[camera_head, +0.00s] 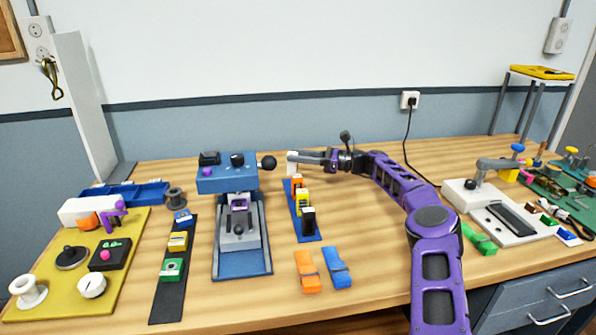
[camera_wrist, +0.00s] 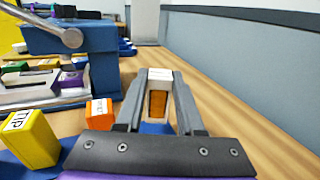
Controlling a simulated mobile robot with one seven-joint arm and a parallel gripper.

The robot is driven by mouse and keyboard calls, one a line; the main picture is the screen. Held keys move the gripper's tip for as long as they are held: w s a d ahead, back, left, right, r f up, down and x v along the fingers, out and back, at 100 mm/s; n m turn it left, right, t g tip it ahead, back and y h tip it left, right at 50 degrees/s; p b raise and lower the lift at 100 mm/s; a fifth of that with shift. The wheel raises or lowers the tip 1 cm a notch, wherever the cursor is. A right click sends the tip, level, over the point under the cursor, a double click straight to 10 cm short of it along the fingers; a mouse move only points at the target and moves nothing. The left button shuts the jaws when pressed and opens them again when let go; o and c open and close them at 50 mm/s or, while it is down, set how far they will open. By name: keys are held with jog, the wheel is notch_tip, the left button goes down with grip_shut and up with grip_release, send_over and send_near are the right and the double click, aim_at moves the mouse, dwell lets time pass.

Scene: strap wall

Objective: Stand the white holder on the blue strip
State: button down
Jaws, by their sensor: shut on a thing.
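The white holder (camera_head: 292,168) is between the fingertips of my gripper (camera_head: 300,158), at the far end of the blue strip (camera_head: 315,238). In the wrist view, my gripper (camera_wrist: 160,85) is shut on the holder (camera_wrist: 160,75), whose top is white with an orange part below. The holder looks upright. Blue strip surface (camera_wrist: 157,128) shows below the fingers. I cannot tell whether the holder touches the strip. An orange holder (camera_head: 297,182), a yellow holder (camera_head: 302,202) and a black-and-white holder (camera_head: 308,217) stand along the strip, nearer than the white one.
A blue machine (camera_head: 227,180) with a black ball knob stands left of the strip. A black strip (camera_head: 168,305) with several holders lies farther left. An orange clip (camera_head: 307,272) and a blue clip (camera_head: 337,268) lie in front. Bare table lies right of the strip.

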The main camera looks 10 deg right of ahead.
aim_at(297, 166)
notch_tip(297, 166, down, 4)
jog(key=shift+r, duration=0.25)
jog(key=c, duration=0.5)
grip_release()
jog(key=v, duration=1.2)
